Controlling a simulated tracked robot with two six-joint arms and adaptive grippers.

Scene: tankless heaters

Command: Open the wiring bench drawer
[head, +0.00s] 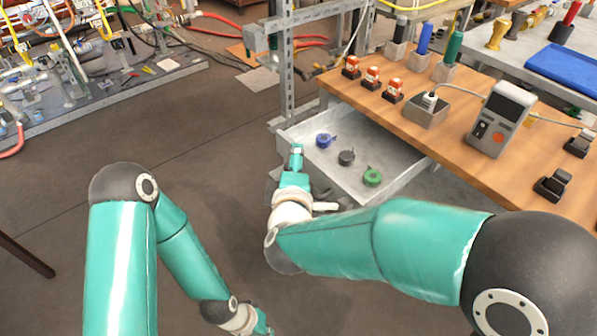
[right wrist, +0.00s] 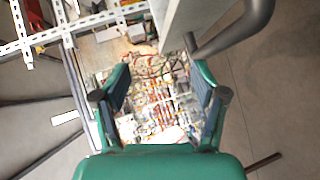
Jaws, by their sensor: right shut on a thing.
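The wiring bench drawer (head: 408,170) is a pale grey tray pulled out under the wooden bench top (head: 455,125). It holds a blue (head: 325,140), a black (head: 346,157) and a green tape roll (head: 372,177). My right gripper (head: 296,152) is at the drawer's left front. In the right wrist view, the dark drawer handle (right wrist: 240,30) reaches down to the right fingertip of my right gripper (right wrist: 155,85). The gripper is shut on the handle, though a gap shows between the fingers and the contact is hard to see. My left gripper (head: 262,328) is low, cut off by the bottom edge.
Orange-topped parts (head: 372,77), a grey meter (head: 500,118) and a grey block (head: 427,110) stand on the bench. A metal upright (head: 287,70) rises by the drawer's far corner. A cluttered panel (head: 125,85) lies at the upper left. The floor between is open.

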